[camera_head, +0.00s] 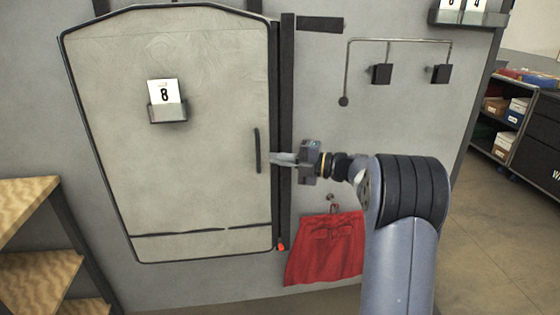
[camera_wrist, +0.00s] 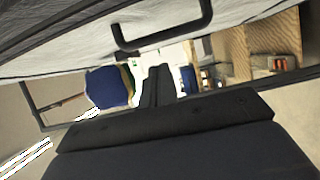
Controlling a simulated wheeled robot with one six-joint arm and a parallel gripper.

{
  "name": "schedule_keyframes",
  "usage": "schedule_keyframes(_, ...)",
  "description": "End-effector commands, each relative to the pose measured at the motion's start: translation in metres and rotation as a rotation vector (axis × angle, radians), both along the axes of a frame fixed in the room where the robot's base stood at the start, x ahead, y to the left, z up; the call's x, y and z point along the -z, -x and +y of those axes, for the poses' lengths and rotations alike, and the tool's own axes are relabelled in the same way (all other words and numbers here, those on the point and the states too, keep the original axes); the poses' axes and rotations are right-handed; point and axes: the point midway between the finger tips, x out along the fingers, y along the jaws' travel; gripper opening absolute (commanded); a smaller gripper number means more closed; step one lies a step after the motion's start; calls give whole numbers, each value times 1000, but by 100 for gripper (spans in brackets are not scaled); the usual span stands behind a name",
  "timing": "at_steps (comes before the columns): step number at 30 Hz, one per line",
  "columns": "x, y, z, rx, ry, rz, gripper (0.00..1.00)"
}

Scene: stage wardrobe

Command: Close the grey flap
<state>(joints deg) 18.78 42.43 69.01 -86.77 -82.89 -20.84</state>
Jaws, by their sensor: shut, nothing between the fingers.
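The grey flap (camera_head: 200,190) is a large pale panel with black edging and a vertical black handle (camera_head: 257,150) near its right edge. It stands close to the wall; I cannot tell whether it is fully shut. My gripper (camera_head: 274,158) is shut and empty at the flap's right edge, just right of the handle. I cannot tell whether the fingertips touch the flap. In the wrist view, the shut fingers (camera_wrist: 157,82) point away below the flap face (camera_wrist: 75,40), and the handle (camera_wrist: 165,35) shows above them.
A holder with a card "8" (camera_head: 166,101) is on the flap. A dark post (camera_head: 286,110) runs along its right side. A red skirt (camera_head: 325,248) hangs below my arm. Wooden steps (camera_head: 30,220) stand at left, shelves (camera_head: 500,110) at right. A blue item (camera_wrist: 108,88) shows in the wrist view.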

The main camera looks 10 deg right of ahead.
Motion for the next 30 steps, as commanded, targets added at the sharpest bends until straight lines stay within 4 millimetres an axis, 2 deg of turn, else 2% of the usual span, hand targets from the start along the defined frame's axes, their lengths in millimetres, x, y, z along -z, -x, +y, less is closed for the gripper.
schedule_keyframes(9, 2, -25, -45, 0, 1, 3, 0)
schedule_keyframes(15, 2, -35, -64, -1, 1, 3, 0)
schedule_keyframes(30, 3, -39, -71, -3, 0, 4, 0)
